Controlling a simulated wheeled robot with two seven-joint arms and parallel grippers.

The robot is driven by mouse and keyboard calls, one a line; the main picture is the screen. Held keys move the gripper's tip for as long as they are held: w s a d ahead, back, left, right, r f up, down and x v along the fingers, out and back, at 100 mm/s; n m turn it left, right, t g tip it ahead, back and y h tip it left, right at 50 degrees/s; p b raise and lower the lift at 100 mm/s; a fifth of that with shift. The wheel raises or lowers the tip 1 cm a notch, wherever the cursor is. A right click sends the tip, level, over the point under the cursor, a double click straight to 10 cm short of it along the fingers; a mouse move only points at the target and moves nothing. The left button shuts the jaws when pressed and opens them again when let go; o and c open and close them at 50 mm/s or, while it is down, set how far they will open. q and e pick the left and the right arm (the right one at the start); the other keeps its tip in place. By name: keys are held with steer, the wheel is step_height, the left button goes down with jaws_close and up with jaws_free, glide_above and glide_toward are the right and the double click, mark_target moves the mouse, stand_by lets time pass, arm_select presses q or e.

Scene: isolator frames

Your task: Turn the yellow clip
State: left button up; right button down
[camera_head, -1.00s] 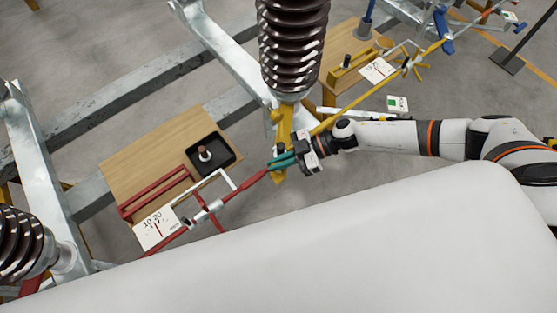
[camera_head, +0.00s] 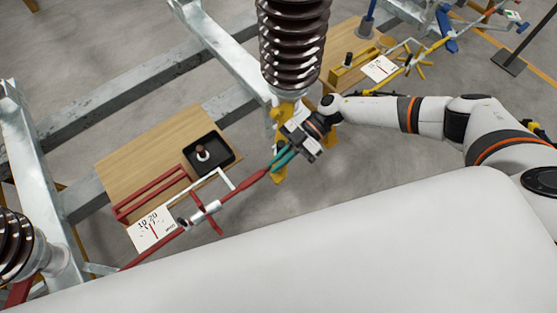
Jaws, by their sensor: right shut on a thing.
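My right gripper (camera_head: 298,148) is below the brown ribbed insulator (camera_head: 293,45), in front of a yellow bracket (camera_head: 280,172). It is shut at the teal two-pronged end piece (camera_head: 282,160) of a red rod (camera_head: 245,190); the jaws hide the exact contact. The yellow bracket shows above and below the gripper. A yellow rod (camera_head: 429,50) with a yellow cross-shaped handle (camera_head: 409,63) runs at the upper right, its lower part behind my right arm. Which yellow part is the clip, I cannot tell. My left gripper is not in view.
A wooden board (camera_head: 140,150) at left carries a black tray (camera_head: 230,150) and a red rack (camera_head: 150,192). A white gauge card (camera_head: 140,241) lies nearby. Grey metal beams (camera_head: 110,102) cross behind. A large white surface (camera_head: 330,245) fills the foreground.

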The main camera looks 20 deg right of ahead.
steer(key=c, duration=1.6)
jaws_free()
steer(key=shift+o, duration=0.2)
